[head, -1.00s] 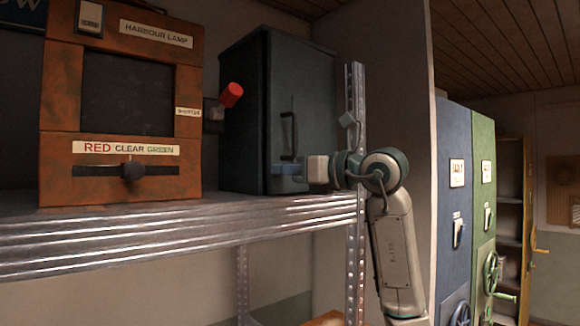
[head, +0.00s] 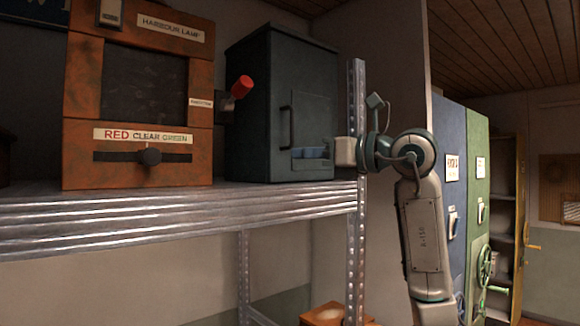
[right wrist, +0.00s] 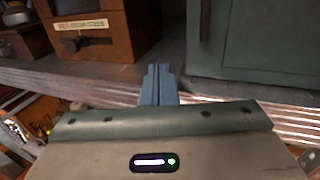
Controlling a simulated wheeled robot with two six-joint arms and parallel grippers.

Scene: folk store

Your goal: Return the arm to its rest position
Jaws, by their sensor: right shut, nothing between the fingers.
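My right arm (head: 420,215) rises at the right of the shelf post in the head view, bent at the elbow. My left gripper is in neither view.
The metal shelf (head: 180,215) carries the orange harbour lamp box (head: 138,165) with a slider knob, and the dark cabinet (head: 255,120) with a handle. A red-tipped lever (head: 242,86) is between them. The perforated post (head: 355,230) is close to my arm. Blue and green lockers stand right.

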